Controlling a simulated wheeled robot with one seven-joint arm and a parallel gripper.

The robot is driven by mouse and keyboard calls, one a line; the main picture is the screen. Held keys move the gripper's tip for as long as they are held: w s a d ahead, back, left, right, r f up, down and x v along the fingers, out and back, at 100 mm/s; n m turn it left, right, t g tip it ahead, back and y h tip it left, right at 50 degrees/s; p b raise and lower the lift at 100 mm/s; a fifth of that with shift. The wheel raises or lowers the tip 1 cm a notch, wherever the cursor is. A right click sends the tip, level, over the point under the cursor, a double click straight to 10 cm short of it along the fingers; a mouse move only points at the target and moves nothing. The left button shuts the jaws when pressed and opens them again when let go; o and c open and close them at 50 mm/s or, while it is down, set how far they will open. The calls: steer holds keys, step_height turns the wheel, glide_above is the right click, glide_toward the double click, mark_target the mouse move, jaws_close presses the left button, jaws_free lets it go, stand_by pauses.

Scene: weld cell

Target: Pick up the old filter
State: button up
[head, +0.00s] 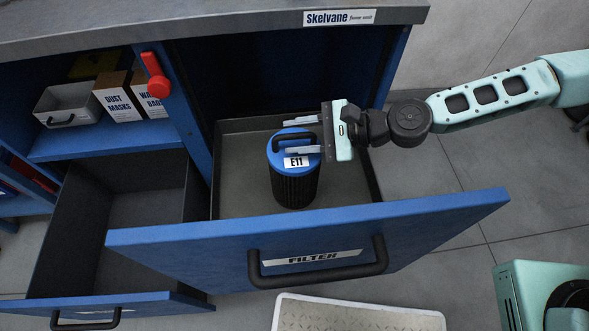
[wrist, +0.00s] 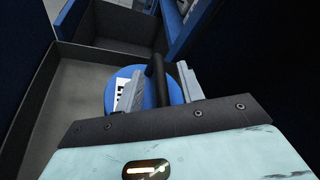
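The filter (head: 295,187) stands upright in the open drawer marked FILTER (head: 180,238). It has a black ribbed body, a blue cap with a black handle, and a white label reading E11. My gripper (head: 289,136) reaches in from the right at the height of the cap. Its two fingers are apart, one on each side of the handle. In the wrist view the handle (wrist: 158,82) stands between the open fingers, with gaps on both sides. The blue cap (wrist: 119,84) shows below them; my gripper's body hides part of it.
The drawer's walls and front panel surround the filter, with bare floor beside it. A second open drawer (head: 127,207) at left looks empty. A shelf holds a grey bin (head: 68,104) and boxes (head: 118,98). The worktop overhangs behind. A pale mat (head: 350,315) lies in front.

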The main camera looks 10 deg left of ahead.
steer(key=shift+a+f, duration=0.2)
steer(key=shift+a, duration=0.25)
jaws_close()
steer(key=shift+r, duration=0.1)
stand_by(1.0)
